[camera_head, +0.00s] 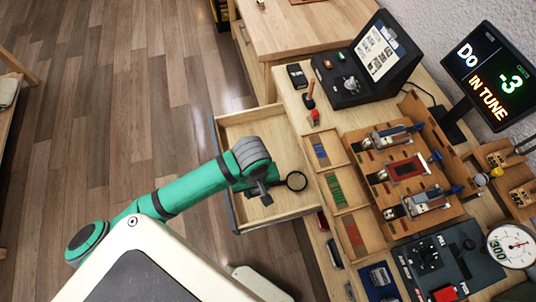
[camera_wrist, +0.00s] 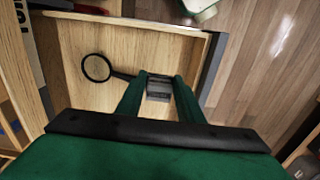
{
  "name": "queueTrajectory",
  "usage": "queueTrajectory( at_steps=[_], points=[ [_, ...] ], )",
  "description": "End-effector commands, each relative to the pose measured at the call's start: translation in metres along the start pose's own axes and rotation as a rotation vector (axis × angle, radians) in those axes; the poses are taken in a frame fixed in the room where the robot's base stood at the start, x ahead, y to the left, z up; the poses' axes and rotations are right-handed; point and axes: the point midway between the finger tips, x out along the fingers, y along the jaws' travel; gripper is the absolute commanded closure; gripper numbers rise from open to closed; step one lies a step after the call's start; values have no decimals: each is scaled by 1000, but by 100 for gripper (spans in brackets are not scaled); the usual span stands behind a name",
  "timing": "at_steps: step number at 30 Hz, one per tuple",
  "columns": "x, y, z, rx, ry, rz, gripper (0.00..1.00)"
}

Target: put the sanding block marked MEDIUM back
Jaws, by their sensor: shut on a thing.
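My gripper (camera_wrist: 158,86) is shut on a small grey block (camera_wrist: 160,92), which sits between the green fingers in the wrist view. It looks like the sanding block, but no marking can be read on it. In the head view my gripper (camera_head: 264,191) is over the open wooden drawer (camera_head: 235,121), low against its inside. The fingers and arm hide most of the block there. I cannot tell whether the block touches the drawer floor.
A black magnifying glass (camera_head: 296,181) lies in the drawer close beside my gripper, its handle running towards the block; it also shows in the wrist view (camera_wrist: 97,68). The drawer walls surround the gripper. The bench to the right holds tool trays (camera_head: 351,225), a tuner screen and gauges.

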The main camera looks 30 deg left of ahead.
Motion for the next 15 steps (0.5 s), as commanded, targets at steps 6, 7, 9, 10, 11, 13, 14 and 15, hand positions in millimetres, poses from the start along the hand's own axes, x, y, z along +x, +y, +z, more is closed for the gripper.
queueTrajectory(
  at_steps=[6,7,9,10,11,13,14,15],
  points=[
    [10,6,-24,-1,1,-3,91],
    [14,8,-30,-1,0,-3,91],
    [20,13,-44,0,0,-3,91],
    [23,14,-50,-1,0,-3,91],
    [26,16,-56,-2,0,-4,91],
    [32,20,-71,-2,1,-4,91],
    [35,22,-77,-2,1,-3,91],
    [39,24,-85,-2,1,-3,91]
  ],
)
